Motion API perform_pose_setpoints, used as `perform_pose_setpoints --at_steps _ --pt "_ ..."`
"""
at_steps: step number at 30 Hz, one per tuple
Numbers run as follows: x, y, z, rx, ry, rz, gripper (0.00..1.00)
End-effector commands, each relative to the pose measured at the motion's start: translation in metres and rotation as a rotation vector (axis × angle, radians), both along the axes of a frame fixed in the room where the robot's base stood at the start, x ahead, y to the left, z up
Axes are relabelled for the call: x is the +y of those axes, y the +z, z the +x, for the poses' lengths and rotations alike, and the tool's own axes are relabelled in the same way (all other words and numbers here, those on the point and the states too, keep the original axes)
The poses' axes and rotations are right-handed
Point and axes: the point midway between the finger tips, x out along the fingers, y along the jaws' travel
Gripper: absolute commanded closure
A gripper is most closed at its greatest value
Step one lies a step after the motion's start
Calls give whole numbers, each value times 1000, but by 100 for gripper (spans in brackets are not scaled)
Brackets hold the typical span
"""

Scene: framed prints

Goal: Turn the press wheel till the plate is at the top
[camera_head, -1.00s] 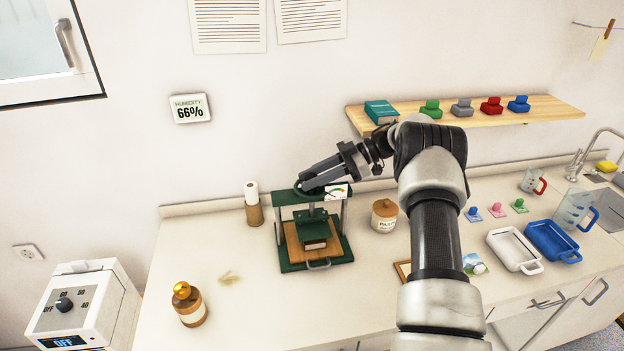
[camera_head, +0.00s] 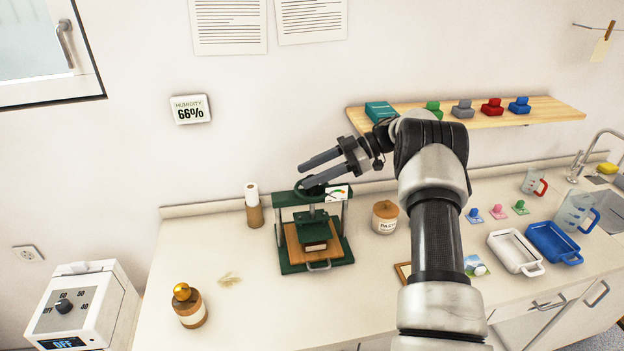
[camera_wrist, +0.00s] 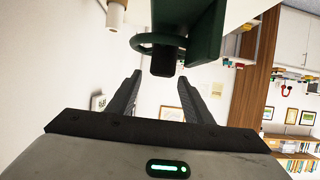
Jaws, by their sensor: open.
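The green press (camera_head: 282,262) stands on the counter with a wooden board and a small block on its base. Its green plate (camera_head: 313,232) hangs below the top beam, above the block, with a gap beneath it. The dark press wheel (camera_head: 309,190) sits on top of the beam and is partly hidden by my gripper. The wheel also shows in the wrist view (camera_wrist: 147,50), beyond the fingertips. My gripper (camera_head: 302,176) is open, with its two fingers apart and nothing between them. It is at and just above the wheel; contact cannot be told.
A labelled jar (camera_head: 385,217) stands right of the press, and a paper roll holder (camera_head: 254,212) stands to its left. A brown bottle (camera_head: 188,306) is at the front left. A wooden shelf (camera_head: 550,109) with several stamps is on the wall at right.

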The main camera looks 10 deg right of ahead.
Motion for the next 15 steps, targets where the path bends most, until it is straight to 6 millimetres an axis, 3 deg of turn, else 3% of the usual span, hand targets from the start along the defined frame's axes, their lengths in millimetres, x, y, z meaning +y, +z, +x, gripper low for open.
perform_pose_setpoints --at_steps 9,15 --pt "0 60 0 -1 0 -2 54" --pt "1 79 0 0 1 0 54"
